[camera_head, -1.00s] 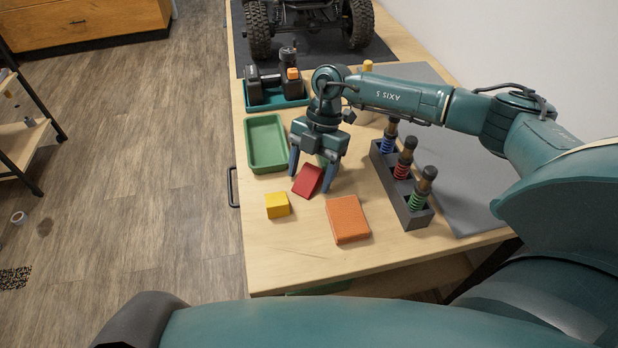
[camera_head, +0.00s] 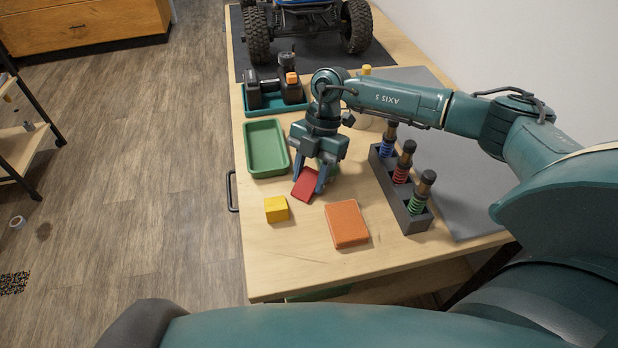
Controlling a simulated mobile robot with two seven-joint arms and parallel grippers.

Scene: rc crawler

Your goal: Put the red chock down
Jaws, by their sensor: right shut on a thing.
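The red chock (camera_head: 305,185) is a small wedge at the middle of the wooden table (camera_head: 290,265). My right gripper (camera_head: 310,181) points down over it, with one finger on each side, and is shut on it. The chock looks slightly tilted; I cannot tell whether its underside touches the table. The fingers hide part of its sides. My left gripper is not in view.
A yellow block (camera_head: 276,209) and an orange block (camera_head: 346,224) lie nearer. A green tray (camera_head: 266,148) is on the left, a dark rack (camera_head: 411,219) of coloured shocks on the right. The front table area is clear.

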